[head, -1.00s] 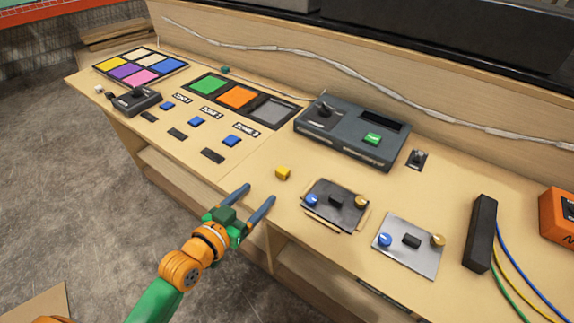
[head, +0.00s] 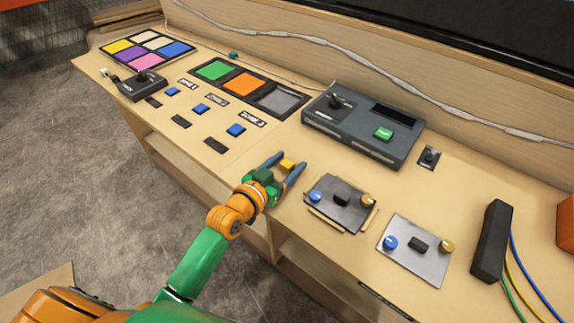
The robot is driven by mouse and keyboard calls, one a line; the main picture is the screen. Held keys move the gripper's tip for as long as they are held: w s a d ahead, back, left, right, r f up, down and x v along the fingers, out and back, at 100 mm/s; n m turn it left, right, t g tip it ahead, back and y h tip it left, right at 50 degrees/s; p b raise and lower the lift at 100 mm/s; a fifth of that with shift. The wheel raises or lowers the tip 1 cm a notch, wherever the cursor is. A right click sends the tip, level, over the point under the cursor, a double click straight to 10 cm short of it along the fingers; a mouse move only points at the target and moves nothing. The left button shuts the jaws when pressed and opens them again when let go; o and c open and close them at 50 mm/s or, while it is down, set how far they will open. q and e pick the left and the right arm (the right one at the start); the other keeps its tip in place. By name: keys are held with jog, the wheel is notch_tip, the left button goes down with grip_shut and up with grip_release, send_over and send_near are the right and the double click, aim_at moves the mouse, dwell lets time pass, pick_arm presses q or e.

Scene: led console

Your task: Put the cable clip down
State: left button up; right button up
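My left gripper (head: 288,161) reaches in from the left, low over the top. I see a gap beside the piece and cannot tell any contact. My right gripper is not in view.
A dark knob panel (head: 357,208) lies just right of the gripper, with a silver one (head: 430,265) beyond. A grey console box (head: 350,146) stands behind. Blue buttons (head: 235,130) and black switches lie to the left. A white cable (head: 325,47) runs along the back.

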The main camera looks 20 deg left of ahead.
pick_arm(q)
grip_shut()
